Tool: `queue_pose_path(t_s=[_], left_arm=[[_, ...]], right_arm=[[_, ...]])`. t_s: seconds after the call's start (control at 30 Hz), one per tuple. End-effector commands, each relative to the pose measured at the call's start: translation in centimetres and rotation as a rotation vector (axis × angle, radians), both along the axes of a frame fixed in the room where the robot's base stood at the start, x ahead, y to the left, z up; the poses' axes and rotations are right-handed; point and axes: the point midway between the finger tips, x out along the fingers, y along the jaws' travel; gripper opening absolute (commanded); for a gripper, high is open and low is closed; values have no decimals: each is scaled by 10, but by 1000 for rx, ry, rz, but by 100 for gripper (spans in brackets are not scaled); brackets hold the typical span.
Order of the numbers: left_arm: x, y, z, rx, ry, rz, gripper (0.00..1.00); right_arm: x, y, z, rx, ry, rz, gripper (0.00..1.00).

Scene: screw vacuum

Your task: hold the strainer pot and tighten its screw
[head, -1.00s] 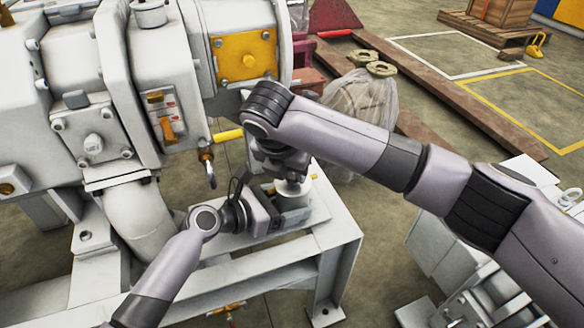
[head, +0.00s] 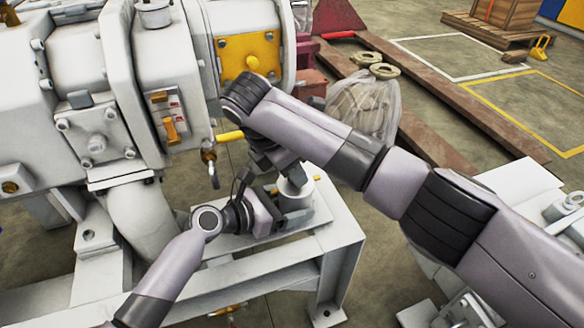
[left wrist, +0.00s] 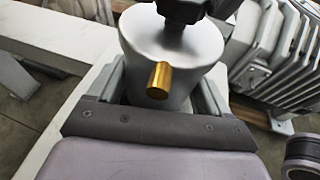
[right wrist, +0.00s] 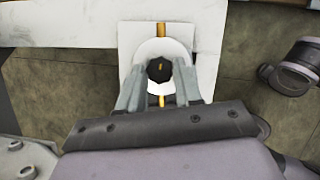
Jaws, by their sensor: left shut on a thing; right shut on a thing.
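The strainer pot (head: 296,184) is a pale metal cylinder standing upright on a plate of the white frame. In the left wrist view the pot (left wrist: 172,58) has a brass stub on its near side and a black knob-like screw (left wrist: 184,8) on top. My left gripper (head: 294,204) is shut on the pot, one finger on each side. My right gripper (head: 280,166) comes from above and is shut on the screw. In the right wrist view the dark screw (right wrist: 158,69) shows between its fingers, above the round pale pot top. In the head view my right gripper hides the screw.
A large white pump (head: 90,110) with a yellow cover plate (head: 248,56) stands at the left. The white frame (head: 335,232) carries the pot. A wrapped bundle (head: 362,105) and brown floor beams (head: 440,138) lie behind.

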Motion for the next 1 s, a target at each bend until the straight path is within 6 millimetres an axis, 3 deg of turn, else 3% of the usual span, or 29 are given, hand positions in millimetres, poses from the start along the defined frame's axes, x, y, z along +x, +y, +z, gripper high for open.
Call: queue_pose_path(t_s=[0.37, 0.4, 0.47, 0.8, 1.0], left_arm=[[0, 0, -1, 1, 2, 0, 62], [0, 0, -1, 1, 2, 0, 62], [0, 0, -1, 1, 2, 0, 62], [0, 0, 0, 0, 1, 0, 62], [0, 0, 0, 0, 1, 0, 62]], right_arm=[[-1, 2, 2, 3, -1, 0, 4], [-1, 2, 2, 3, -1, 0, 41], [-1, 2, 2, 2, -1, 0, 60], [0, 1, 3, 1, -1, -1, 60], [0, 1, 31, 2, -5, -1, 60]])
